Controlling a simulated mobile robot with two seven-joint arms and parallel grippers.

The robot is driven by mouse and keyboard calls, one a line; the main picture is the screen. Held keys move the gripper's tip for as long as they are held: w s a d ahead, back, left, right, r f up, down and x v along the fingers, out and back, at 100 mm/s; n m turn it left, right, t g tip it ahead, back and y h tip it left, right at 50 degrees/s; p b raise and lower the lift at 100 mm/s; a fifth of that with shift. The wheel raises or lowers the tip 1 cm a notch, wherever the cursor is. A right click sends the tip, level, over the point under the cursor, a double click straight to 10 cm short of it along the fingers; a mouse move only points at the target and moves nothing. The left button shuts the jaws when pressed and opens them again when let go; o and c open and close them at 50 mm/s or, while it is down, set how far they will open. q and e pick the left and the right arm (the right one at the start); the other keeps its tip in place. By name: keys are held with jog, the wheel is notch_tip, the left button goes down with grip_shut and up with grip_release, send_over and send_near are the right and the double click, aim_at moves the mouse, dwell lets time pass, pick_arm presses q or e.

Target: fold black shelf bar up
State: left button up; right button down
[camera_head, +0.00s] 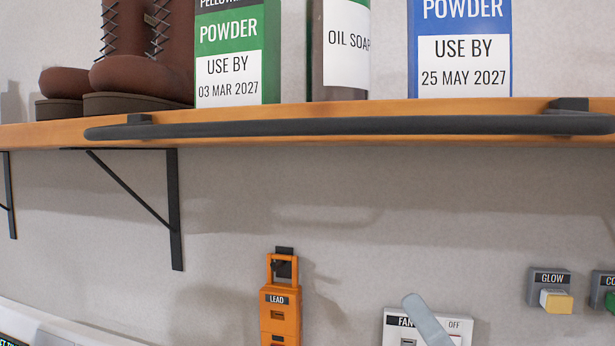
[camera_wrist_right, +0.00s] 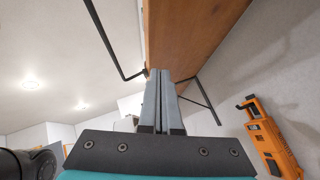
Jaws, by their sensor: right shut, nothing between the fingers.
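The black shelf bar (camera_head: 350,126) runs along the front of the wooden shelf, joined to it by dark mounts near both ends. In the head view it crosses the shelf's front edge, below the items on top. In the right wrist view the bar (camera_wrist_right: 103,38) stands out from the shelf at left, with a bend at its far end. My right gripper (camera_head: 411,300) shows as a grey finger tip below the shelf, apart from the bar. In the right wrist view its fingers (camera_wrist_right: 160,73) are together and empty. My left gripper is not in view.
The wooden shelf (camera_head: 60,134) holds brown boots (camera_head: 140,55), a green powder box (camera_head: 237,35), an oil soap bottle (camera_head: 347,45) and a blue powder box (camera_head: 460,50). Below are a bracket (camera_head: 174,210), an orange LEAD box (camera_head: 280,312), a fan panel (camera_head: 462,326) and a GLOW button (camera_head: 555,300).

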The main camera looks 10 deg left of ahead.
aim_at(303, 122)
jog(key=s+a+r+n+g+y, duration=0.25)
jog(key=s+n+g, duration=0.35)
jog(key=n+g, duration=0.65)
jog(key=w+a+r+p, duration=0.1)
jog(key=a+r+p, duration=0.5)
jog(key=r, duration=0.4)
jog(key=shift+a+y+p, duration=0.4)
jog(key=shift+y+p, duration=0.05)
jog(key=shift+w+r+t, duration=0.1)
jog(key=shift+t, duration=0.25)
